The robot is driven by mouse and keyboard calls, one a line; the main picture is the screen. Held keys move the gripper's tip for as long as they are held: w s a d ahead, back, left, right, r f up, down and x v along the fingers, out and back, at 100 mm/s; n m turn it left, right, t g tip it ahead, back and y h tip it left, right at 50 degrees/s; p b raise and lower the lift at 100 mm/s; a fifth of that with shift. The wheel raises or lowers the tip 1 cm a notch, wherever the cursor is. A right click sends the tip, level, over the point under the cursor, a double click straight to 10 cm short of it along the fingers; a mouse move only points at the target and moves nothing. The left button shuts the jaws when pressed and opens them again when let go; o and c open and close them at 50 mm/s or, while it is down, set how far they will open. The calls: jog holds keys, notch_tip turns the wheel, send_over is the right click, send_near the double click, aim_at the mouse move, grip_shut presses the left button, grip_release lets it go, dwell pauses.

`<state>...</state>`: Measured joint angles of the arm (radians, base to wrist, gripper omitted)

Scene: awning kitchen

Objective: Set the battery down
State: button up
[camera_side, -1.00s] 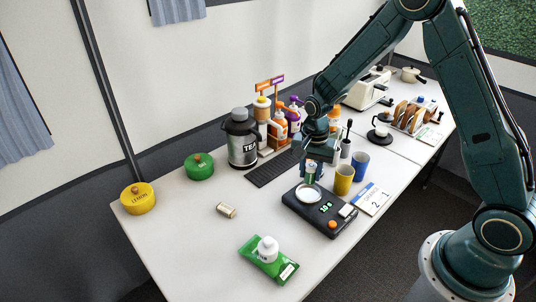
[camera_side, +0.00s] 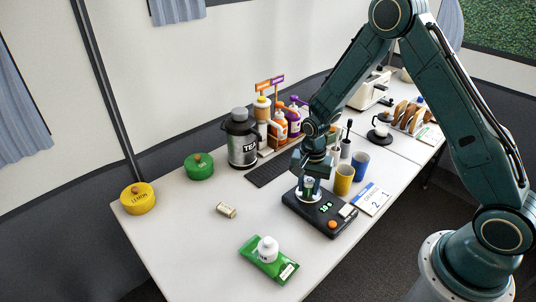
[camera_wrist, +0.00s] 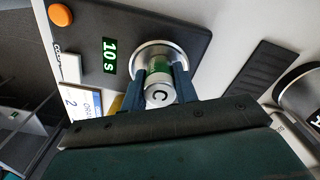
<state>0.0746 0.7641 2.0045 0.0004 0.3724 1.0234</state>
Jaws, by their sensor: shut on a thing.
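The battery (camera_side: 309,186) is a silver and green cylinder, upright, over the round metal plate of the black device (camera_side: 339,223). In the wrist view the battery (camera_wrist: 158,94) shows its silver end marked "C". My gripper (camera_wrist: 158,83) is shut on it, with a dark blue finger on either side. In the side view my gripper (camera_side: 309,181) is low over the plate. The device (camera_wrist: 93,20) shows a green "10 s" display and an orange button. I cannot tell whether the battery's lower end touches the plate.
Yellow and blue cups (camera_side: 343,180) stand close to the right of my gripper, beside a numbered card (camera_side: 371,199). A dark ribbed mat (camera_side: 270,168) lies behind left. A small cream block (camera_side: 226,210) and a green packet (camera_side: 268,260) lie left, with clear table between.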

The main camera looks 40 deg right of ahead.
aim_at(309, 180)
jog(key=shift+f, duration=0.15)
jog(key=o, duration=1)
jog(key=shift+o, duration=0.2)
jog(key=shift+r, duration=0.2)
notch_tip(309, 180, up, 11)
jog(key=shift+r, duration=0.5)
